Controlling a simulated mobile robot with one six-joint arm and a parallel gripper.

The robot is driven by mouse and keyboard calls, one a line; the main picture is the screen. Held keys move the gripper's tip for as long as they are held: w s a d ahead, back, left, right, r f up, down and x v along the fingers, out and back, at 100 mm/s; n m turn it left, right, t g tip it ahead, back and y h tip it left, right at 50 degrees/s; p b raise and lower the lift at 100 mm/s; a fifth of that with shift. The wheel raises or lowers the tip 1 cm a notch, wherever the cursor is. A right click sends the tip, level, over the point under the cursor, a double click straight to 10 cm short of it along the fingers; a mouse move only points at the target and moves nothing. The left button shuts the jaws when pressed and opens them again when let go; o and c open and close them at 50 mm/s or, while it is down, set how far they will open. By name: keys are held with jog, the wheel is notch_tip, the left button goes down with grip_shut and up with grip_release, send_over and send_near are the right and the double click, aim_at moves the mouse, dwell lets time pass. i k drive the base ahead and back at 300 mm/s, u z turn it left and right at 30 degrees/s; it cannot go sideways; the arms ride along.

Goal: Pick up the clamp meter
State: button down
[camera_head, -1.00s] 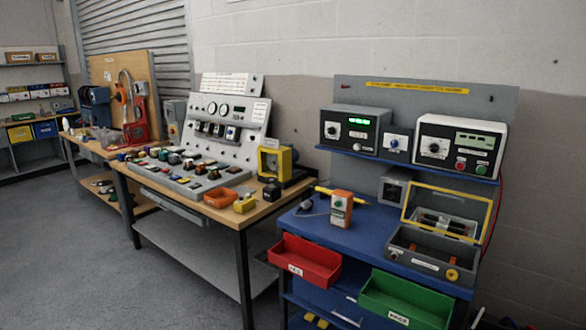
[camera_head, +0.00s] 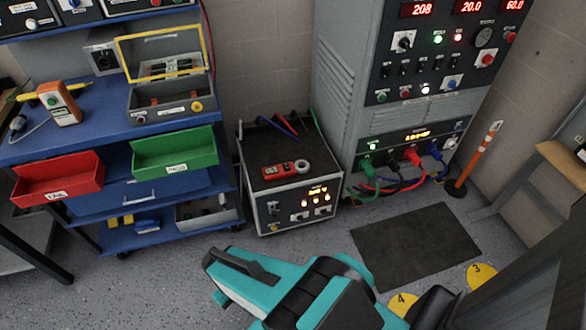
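The clamp meter (camera_head: 286,170) is red with a pale ring-shaped jaw at its right end. It lies flat on the dark top of a grey box-shaped unit (camera_head: 290,210) on the floor. My teal and black arm reaches in from the bottom of the view, and its end, which seems to be my gripper (camera_head: 218,276), points left. It is in front of the unit in the picture and well apart from the meter. Its fingers do not show clearly enough to tell open from shut.
A tall grey power cabinet (camera_head: 340,95) with coloured cables stands right of the unit. The blue bench (camera_head: 95,122) with a red bin (camera_head: 58,180) and a green bin (camera_head: 175,155) is at left. A dark mat (camera_head: 415,245) and an orange-white post (camera_head: 475,160) are at right.

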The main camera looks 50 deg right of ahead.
aim_at(272, 173)
jog(key=z, duration=4.45)
jog(key=i, duration=0.1)
jog(key=u, duration=3)
jog(key=k, duration=0.9)
jog(key=u, duration=0.2)
jog(key=i, duration=0.6)
jog(key=z, duration=0.1)
